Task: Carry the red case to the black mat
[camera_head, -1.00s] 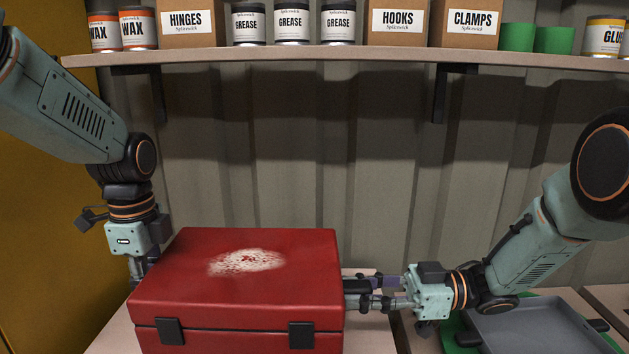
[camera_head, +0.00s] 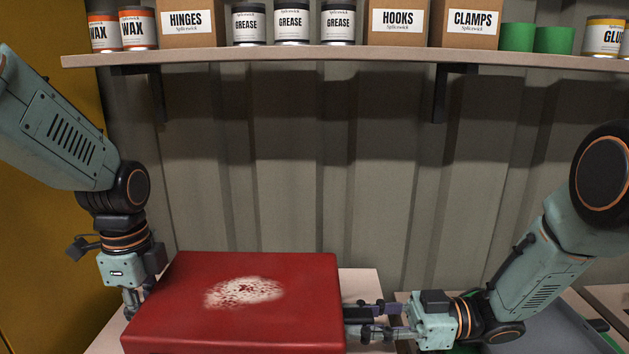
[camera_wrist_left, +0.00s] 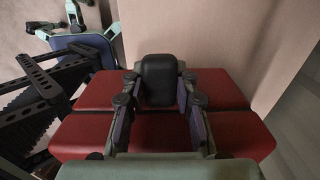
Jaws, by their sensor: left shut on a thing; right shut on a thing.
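The red case (camera_head: 280,322) is low in the head view, its lid shut, with a worn pale patch on top. My right gripper (camera_head: 356,323) is shut on a dark handle at the case's right side. I see no black mat.
A pale bench surface (camera_head: 362,285) shows behind the case. A grey tray (camera_head: 545,332) lies at the lower right. A shelf (camera_head: 330,56) with tins and boxes runs along the corrugated wall, well above the case.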

